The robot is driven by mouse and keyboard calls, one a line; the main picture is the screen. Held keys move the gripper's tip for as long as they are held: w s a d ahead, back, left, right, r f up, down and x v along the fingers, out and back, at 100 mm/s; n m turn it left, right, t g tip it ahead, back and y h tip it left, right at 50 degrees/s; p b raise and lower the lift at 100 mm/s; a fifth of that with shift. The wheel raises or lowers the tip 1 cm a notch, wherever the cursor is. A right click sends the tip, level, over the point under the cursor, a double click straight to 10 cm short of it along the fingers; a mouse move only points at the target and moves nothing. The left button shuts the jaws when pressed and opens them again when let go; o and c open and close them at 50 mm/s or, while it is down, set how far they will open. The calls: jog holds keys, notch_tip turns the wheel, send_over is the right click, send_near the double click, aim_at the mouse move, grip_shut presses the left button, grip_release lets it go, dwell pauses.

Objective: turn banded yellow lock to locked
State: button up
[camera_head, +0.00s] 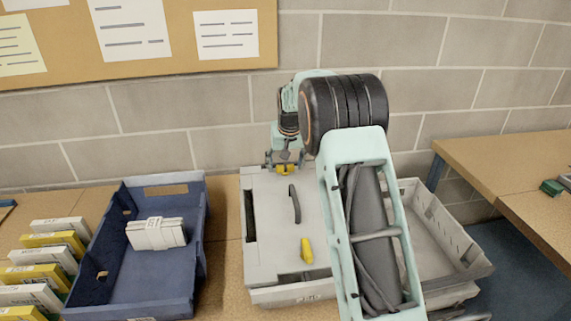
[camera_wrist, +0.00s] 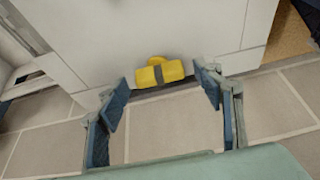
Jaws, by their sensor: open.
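In the head view a small yellow part (camera_head: 284,169) shows at the far edge of the pale grey case (camera_head: 270,225), partly covered by my gripper (camera_head: 283,160). In the wrist view my gripper (camera_wrist: 164,88) is open, with one finger on each side of the lock and gaps between. A second, plain yellow knob (camera_head: 307,250) sits on the near part of the case.
A dark curved handle (camera_head: 294,203) is on the case top. A blue bin (camera_head: 118,265) with a white bundle (camera_head: 156,233) stands left, beside several white and yellow boxes (camera_head: 50,256). A grey crate (camera_head: 440,243) is right; the block wall (camera_head: 220,120) is close behind.

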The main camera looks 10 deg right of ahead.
grip_shut()
dwell(0.5)
